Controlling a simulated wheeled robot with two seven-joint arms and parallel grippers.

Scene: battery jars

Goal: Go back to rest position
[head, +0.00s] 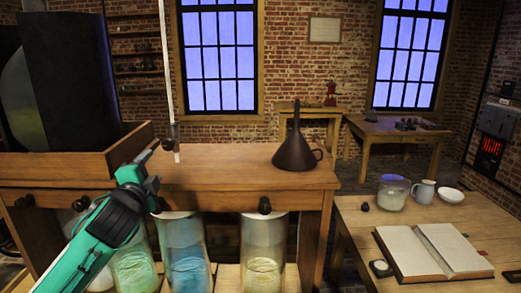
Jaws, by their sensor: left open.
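My left gripper (154,178) is in front of the wooden bench (230,165), reached in from the lower left on its teal and black arm. Its jaws are open, and I see nothing held between them. A thin white rod (165,70) with a dark fitting near its lower end stands upright just beyond the gripper. I cannot tell whether the gripper touches it.
Glass jars (262,255) with coloured liquid stand below the bench front. A dark funnel (296,152) sits on the bench, right of clear surface. A large dark panel (68,80) rises at left. The right table (350,215) holds an open book (440,252), jar, jug and bowl.

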